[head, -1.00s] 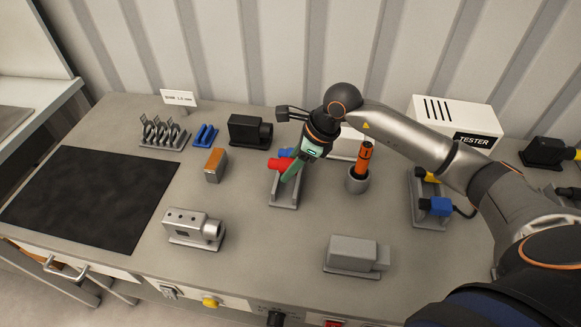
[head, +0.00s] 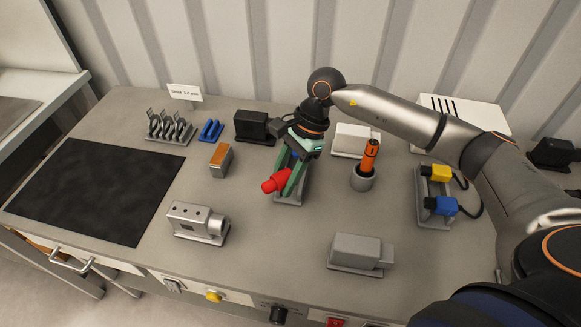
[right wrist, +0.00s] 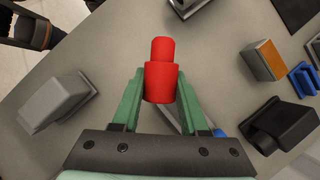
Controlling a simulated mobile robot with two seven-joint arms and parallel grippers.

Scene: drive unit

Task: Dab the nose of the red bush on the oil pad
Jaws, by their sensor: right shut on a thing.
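The red bush (head: 276,181) is a stepped red cylinder held between the green fingers of my right gripper (head: 287,177). In the right wrist view the bush (right wrist: 161,82) sits between the fingertips, its narrower nose pointing away from the gripper. In the head view its nose points down and left. The bush appears to be above a grey holder (head: 288,198), largely hidden behind the gripper. A small block with an orange-brown top (head: 221,157), which looks like the oil pad, stands to the left, apart from the bush; it also shows in the right wrist view (right wrist: 268,58). My left gripper is out of view.
A black mat (head: 95,190) lies at left. A grey housing (head: 197,222) stands front left, another (head: 360,252) front right. A black unit (head: 252,127) is behind. A cup (head: 362,181) with an orange tool and a yellow-and-blue connector stand (head: 436,200) are at right.

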